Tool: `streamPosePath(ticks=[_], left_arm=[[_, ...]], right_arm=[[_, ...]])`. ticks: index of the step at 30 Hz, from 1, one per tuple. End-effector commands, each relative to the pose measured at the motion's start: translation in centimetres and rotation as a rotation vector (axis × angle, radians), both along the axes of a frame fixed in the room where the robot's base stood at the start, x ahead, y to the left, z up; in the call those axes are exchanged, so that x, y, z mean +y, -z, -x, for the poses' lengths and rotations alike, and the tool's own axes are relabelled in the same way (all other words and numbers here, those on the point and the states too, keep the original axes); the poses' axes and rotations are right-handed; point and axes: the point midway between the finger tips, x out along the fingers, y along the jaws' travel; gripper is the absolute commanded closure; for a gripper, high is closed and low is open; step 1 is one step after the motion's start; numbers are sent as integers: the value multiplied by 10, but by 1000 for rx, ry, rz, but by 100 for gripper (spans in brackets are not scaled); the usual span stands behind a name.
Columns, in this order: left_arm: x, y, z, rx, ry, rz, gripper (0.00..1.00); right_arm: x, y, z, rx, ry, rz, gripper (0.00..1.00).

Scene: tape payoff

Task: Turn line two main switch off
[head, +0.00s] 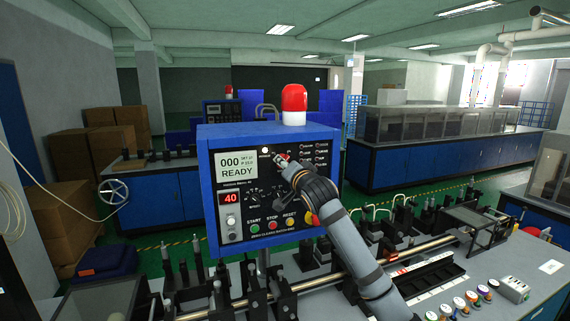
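A blue control box (326,142) with a dark front panel stands in the middle of the head view. Its display (238,164) reads "000" and "READY", and a red readout (231,198) shows 40. My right gripper (282,160) is at the upper middle of this panel, beside or over a small red part. Whether it touches that part, and whether its fingers are open, I cannot tell. My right forearm and wrist cover the panel's right middle. A yellow and red control (311,218) shows partly at the lower right. No switch label is readable as line two main. My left gripper is out of view.
A red beacon (294,103) tops the box. START (255,228), STOP (272,225) and RESET (290,218) buttons line its lower edge. Rods and fixtures crowd the bench below. A second control box (222,111) stands behind. Cardboard boxes (110,142) are stacked left.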

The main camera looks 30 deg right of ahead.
Motion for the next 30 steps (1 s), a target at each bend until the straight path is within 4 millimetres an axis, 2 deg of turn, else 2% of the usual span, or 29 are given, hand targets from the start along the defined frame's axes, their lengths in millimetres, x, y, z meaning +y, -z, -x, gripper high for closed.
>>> streamPosePath(ticks=[2, 9, 20, 30], left_arm=[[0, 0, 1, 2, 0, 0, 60], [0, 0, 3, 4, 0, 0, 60], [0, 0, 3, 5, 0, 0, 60], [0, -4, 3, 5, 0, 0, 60]], right_arm=[[0, 0, 0, 0, 0, 0, 69], [0, 0, 0, 0, 0, 0, 100], [0, 0, 0, 3, 0, 15, 100], [-1, 0, 1, 47, 1, 192, 100]])
